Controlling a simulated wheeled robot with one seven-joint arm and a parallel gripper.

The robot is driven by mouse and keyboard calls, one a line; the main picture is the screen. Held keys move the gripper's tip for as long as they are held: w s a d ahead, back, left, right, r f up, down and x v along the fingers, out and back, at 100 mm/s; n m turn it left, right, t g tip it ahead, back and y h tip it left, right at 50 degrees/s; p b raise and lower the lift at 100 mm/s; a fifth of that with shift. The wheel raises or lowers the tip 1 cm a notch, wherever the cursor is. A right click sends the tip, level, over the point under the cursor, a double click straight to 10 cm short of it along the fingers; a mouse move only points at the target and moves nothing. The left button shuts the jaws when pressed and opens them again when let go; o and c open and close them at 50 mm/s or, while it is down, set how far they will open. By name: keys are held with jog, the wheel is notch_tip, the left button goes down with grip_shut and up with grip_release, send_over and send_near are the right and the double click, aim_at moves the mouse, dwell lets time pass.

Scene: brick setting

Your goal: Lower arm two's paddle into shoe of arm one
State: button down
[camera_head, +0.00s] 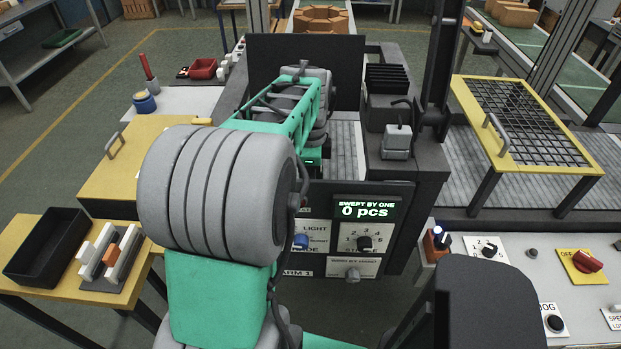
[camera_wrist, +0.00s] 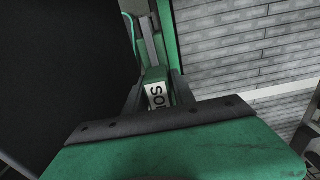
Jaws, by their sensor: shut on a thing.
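In the wrist view my gripper (camera_wrist: 157,84) is shut on a narrow green piece with a white label (camera_wrist: 157,96), whose dark letters show only in part. Whether this piece belongs to a paddle I cannot tell. A grey strip and green edges run on beyond it. In the head view my arm reaches over the machine (camera_head: 400,220) and hides my gripper. The machine's front carries a partly hidden plate lettered "ARM 1" (camera_head: 299,273). I cannot make out a shoe or a second arm's paddle in either view.
A display (camera_head: 366,209) reads "SWEPT BY ONE 0 pcs". A grey slatted conveyor (camera_head: 455,165) runs right under a yellow-framed mesh guard (camera_head: 592,165). A dark upright panel (camera_head: 268,55) stands behind my arm. A black tray (camera_head: 45,245) lies on the left table.

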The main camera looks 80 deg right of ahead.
jog(key=shift+f+b, duration=0.65)
jog(key=shift+f, duration=0.5)
jog(key=c, duration=1)
grip_release()
jog(key=shift+o, duration=0.2)
jog(key=shift+r, duration=0.1)
notch_tip(320, 180, up, 8)
jog(key=shift+f, duration=0.15)
